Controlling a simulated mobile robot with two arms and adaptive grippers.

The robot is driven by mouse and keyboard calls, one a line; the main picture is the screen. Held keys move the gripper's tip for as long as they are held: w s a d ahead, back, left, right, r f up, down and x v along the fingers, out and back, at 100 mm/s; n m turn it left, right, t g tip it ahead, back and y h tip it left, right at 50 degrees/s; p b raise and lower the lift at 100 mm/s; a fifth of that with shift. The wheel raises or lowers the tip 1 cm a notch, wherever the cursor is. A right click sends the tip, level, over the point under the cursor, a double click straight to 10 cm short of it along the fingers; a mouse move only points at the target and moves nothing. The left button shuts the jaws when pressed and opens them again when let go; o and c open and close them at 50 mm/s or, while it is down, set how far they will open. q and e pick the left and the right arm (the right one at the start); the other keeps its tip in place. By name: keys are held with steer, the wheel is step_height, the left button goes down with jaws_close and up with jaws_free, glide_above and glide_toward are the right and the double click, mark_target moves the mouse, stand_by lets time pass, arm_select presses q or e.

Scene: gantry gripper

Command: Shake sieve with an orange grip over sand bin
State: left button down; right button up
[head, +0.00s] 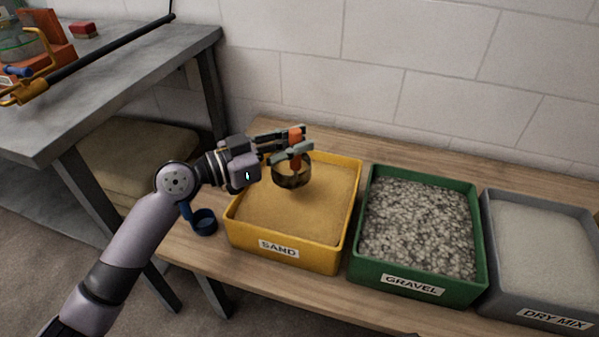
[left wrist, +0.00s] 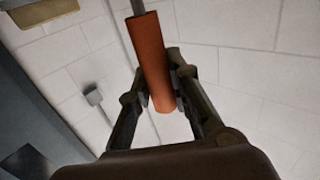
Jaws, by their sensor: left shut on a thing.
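The sieve (head: 291,178) is a round, dark brassy ring with an upright orange grip (head: 296,136). It is above the back part of the yellow sand bin (head: 307,260), which is labelled SAND and filled with sand. My left gripper (head: 297,147) reaches in from the left and is shut on the orange grip. In the left wrist view the orange grip (left wrist: 152,60) sits between the two fingers, slightly tilted. The sieve's mesh and any contents cannot be made out. My right gripper is not in view.
A green gravel bin (head: 411,289) and a grey dry mix bin (head: 556,318) stand to the right on the wooden bench (head: 203,258). A blue scoop (head: 204,222) lies left of the sand bin. A grey table (head: 140,68) with tools stands at the upper left.

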arm_select(q)
steer(key=shift+a+r, duration=0.1)
steer(key=shift+a, duration=0.5)
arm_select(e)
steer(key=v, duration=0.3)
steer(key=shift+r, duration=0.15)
arm_select(q)
steer(key=shift+d, duration=0.25)
steer(key=d+p, duration=0.1)
steer(key=d, duration=0.4)
steer(key=shift+d, duration=0.25)
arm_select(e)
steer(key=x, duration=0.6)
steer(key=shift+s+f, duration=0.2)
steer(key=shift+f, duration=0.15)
